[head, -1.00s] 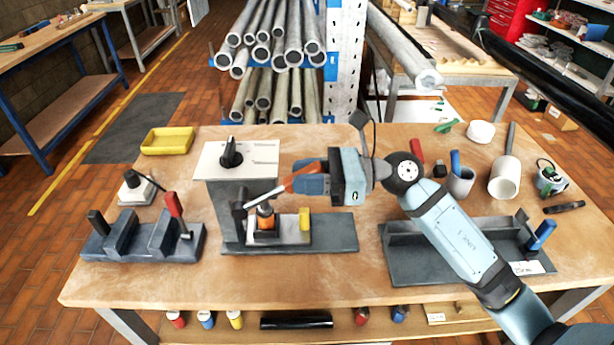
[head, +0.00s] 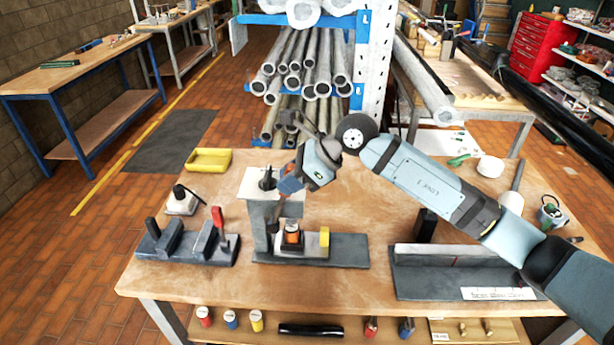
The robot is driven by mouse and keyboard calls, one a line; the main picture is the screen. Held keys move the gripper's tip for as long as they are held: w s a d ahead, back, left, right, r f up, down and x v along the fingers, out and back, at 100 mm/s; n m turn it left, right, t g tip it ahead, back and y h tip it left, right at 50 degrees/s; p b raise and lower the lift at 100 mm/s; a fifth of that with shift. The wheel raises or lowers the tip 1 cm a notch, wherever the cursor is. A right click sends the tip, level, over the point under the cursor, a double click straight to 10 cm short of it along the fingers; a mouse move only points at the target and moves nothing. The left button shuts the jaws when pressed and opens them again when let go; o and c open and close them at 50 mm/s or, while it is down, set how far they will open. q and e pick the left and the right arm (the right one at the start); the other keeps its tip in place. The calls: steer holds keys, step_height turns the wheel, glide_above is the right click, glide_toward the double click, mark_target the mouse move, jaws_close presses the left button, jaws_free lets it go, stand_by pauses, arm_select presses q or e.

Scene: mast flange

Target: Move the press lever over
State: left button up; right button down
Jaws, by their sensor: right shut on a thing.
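The grey press (head: 258,228) stands on its dark base plate (head: 345,251) in the middle of the table. My right gripper (head: 292,184) is up beside the press's light top plate, shut on the press lever's handle. The lever is mostly hidden by the gripper and the press top, so its exact angle is hard to see. Under the press head is an orange and black part (head: 292,236), with a yellow block (head: 324,238) to its right. My left gripper is not in view.
A dark fixture with a red handle (head: 217,217) stands left of the press. A yellow tray (head: 209,160) is at the back left. A grey angled fixture (head: 455,276) lies to the right, under my right arm. Pipes on a rack (head: 310,70) stand behind the table.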

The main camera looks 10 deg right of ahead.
steer(key=w+a+g+h, duration=0.1)
steer(key=w+a+h, duration=0.1)
steer(key=a+h, duration=0.3)
steer(key=shift+a+r+g, duration=0.2)
steer(key=shift+a+g, duration=0.1)
steer(key=shift+a, duration=0.5)
steer(key=c, duration=1.1)
jaws_free()
steer(key=shift+c, duration=0.2)
steer(key=shift+o, duration=1.3)
steer(key=shift+a, duration=0.15)
